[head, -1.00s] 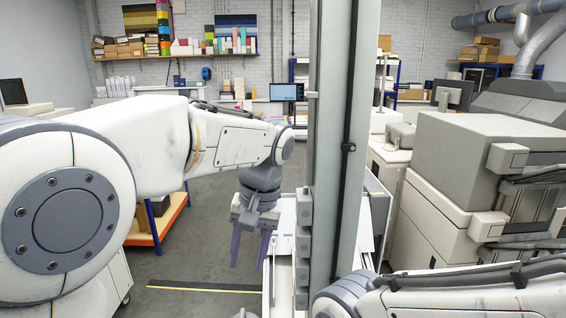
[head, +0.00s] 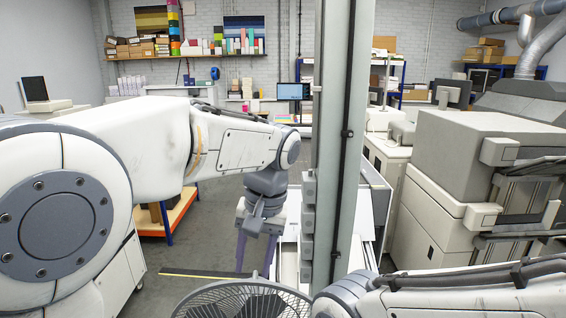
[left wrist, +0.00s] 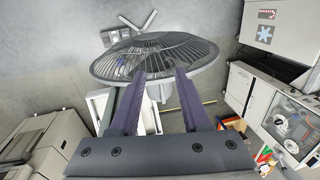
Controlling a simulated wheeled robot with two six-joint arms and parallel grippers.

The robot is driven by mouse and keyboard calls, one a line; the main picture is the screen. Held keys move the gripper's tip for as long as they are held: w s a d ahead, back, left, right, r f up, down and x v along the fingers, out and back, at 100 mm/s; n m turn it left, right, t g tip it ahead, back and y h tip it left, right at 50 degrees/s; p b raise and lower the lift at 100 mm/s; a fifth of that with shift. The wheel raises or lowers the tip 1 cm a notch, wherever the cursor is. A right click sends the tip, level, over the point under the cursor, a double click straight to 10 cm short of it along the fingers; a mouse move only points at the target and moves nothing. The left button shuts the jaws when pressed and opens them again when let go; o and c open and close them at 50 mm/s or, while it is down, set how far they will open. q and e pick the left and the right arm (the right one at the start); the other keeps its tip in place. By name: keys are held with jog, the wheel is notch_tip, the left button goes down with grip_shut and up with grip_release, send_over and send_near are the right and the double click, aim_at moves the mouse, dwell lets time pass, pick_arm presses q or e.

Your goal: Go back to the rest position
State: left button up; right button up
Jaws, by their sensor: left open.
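My left gripper (head: 256,258) hangs down from the outstretched left arm in the head view, its two purple-grey fingers apart and nothing between them. In the left wrist view the same open fingers (left wrist: 158,88) point toward a round wire-caged pedestal fan (left wrist: 155,55). I cannot tell whether they touch the fan. The fan's cage (head: 242,299) shows at the bottom edge of the head view, below the gripper. My right arm lies along the lower right of the head view; its gripper is out of view.
A large grey-white machine (head: 470,165) stands close on the right. A low wooden-shelved rack (head: 178,216) is behind my left arm. Grey floor with a yellow strip (head: 210,274) is open between them. A stocked wall shelf (head: 190,56) is at the back.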

pick_arm(q)
jog(key=s+f+m+h+b, duration=0.3)
jog(key=s+f+m+b, duration=0.4)
jog(key=s+f+b, duration=0.7)
jog(key=s+f, duration=0.6)
jog(key=f, duration=0.5)
jog(key=shift+d, duration=0.35)
pick_arm(e)
notch_tip(320, 180, down, 15)
jog(key=shift+w, duration=0.2)
pick_arm(q)
jog(key=shift+f, duration=0.1)
pick_arm(e)
jog(key=shift+r, duration=0.1)
